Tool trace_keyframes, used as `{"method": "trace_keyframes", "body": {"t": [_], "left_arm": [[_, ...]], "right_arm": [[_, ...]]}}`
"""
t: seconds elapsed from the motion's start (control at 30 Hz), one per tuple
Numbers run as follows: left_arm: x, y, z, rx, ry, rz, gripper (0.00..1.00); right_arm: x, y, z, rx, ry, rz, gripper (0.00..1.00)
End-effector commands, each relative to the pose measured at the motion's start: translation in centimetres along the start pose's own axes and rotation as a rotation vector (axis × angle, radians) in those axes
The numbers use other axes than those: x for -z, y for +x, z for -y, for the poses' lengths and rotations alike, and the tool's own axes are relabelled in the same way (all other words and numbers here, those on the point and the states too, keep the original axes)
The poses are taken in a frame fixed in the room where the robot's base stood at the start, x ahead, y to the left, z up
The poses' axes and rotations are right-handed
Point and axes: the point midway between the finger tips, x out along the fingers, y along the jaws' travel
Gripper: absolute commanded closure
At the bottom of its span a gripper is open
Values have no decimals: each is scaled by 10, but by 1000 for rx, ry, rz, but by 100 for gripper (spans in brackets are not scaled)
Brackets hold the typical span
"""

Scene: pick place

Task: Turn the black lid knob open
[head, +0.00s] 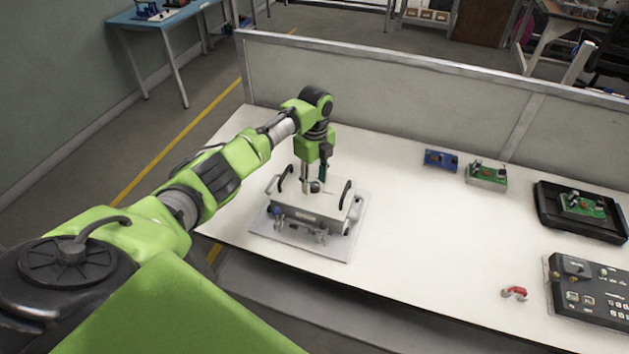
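A grey metal box (303,217) with black handles stands on a flat grey plate (318,250) at the left part of the white table. My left arm reaches over it from the left. My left gripper (313,184) points down at the top of the box, near its middle. The fingers are small and overlap the box top, so I cannot tell whether they are open, shut or touching it. The black lid knob cannot be made out; it may be hidden by the gripper. My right gripper is not in view.
A blue part (440,160) and a green circuit board (486,174) lie at the back right. A black tray (549,222) holds another board. A dark control panel (590,289) and a red clamp-like part (514,292) are at the front right. The table's middle is clear; a low partition (400,95) runs behind.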

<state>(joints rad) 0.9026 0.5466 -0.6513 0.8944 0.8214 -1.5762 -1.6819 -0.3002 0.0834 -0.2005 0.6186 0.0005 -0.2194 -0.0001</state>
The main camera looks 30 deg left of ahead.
Motion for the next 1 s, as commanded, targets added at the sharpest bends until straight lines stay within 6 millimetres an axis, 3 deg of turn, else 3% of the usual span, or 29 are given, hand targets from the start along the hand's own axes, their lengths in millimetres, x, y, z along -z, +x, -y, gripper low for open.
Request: {"method": "trace_keyframes", "body": {"t": [0.5,0.7,1.0], "left_arm": [[-1,-98,1,4,-1,1,62],[0,-114,0,2,-1,0,62],[0,-115,0,2,-1,0,62]], "right_arm": [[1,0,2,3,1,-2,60],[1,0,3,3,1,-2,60],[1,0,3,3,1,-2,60]]}}
